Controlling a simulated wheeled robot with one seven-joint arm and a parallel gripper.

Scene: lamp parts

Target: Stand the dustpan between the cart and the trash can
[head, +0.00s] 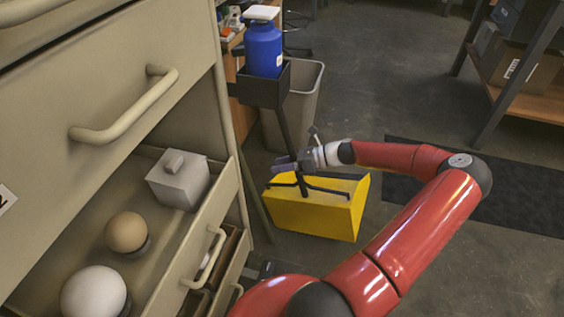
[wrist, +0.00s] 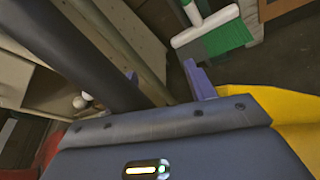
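The dustpan is a yellow pan (head: 315,215) with a long black handle. It stands on the floor right of the beige drawer cart (head: 231,90) and in front of the grey trash can (head: 303,103). The handle rises toward a black holder; its top is hidden there. My gripper (head: 284,164) is low by the handle, just above the pan. In the wrist view its purple fingers (wrist: 167,86) are apart, with nothing visibly clamped between them. The black handle (wrist: 90,55) crosses close in front of the left finger, and the yellow pan (wrist: 285,115) shows at right.
A black holder (head: 262,93) at the cart's side carries a blue bottle (head: 263,48). A dark mat (head: 490,200) lies right of my arm. Open floor lies beyond the trash can.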

